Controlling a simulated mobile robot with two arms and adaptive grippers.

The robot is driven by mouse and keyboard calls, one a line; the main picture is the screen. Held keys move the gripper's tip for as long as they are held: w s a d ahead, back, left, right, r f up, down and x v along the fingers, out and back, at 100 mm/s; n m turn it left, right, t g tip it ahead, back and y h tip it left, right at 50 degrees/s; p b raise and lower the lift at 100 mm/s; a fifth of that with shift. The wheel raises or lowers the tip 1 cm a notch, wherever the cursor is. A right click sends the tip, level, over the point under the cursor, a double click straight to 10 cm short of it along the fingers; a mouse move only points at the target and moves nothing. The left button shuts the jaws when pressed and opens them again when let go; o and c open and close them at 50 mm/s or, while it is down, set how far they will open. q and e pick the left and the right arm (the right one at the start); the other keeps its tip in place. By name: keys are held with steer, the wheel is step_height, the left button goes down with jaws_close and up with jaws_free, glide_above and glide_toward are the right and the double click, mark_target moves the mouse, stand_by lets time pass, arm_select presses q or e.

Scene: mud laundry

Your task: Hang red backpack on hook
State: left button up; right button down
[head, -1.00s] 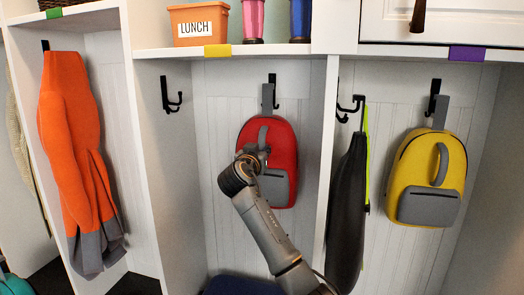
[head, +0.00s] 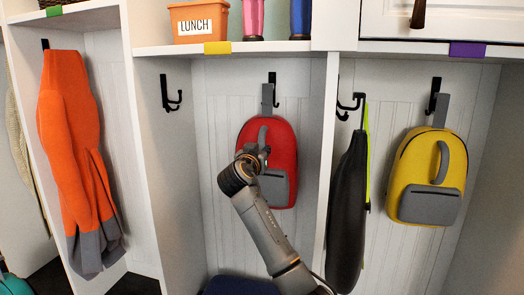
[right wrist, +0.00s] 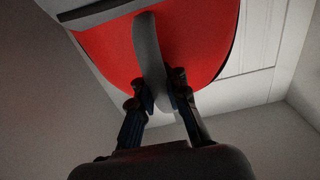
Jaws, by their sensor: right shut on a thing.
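The red backpack (head: 284,150) is upright against the back wall of the middle cubby. Its grey top loop (head: 267,97) is at the black back-wall hook (head: 272,78); I cannot tell whether the loop is over the hook. My right gripper (head: 262,152) is in front of the backpack. In the right wrist view, my right gripper (right wrist: 162,95) is shut on the backpack's grey front strap (right wrist: 149,50), with the red body (right wrist: 195,40) beyond. My left gripper is not in view.
A black hook (head: 171,94) is on the cubby's left wall. An orange jacket (head: 70,140) hangs left. A dark garment (head: 349,210) hangs just right of the divider (head: 327,160), and a yellow backpack (head: 428,170) farther right. An orange lunch bin (head: 199,22) stands on the shelf above.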

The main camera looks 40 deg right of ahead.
steer(key=shift+f, duration=0.2)
steer(key=c, duration=1.3)
jaws_free()
steer(key=shift+o, duration=0.2)
steer(key=shift+f, duration=0.15)
steer(key=b+v, duration=0.3)
steer(key=v, duration=1)
steer(key=shift+s+f, duration=0.15)
steer(key=shift+f, duration=0.15)
steer(key=shift+f, duration=0.1)
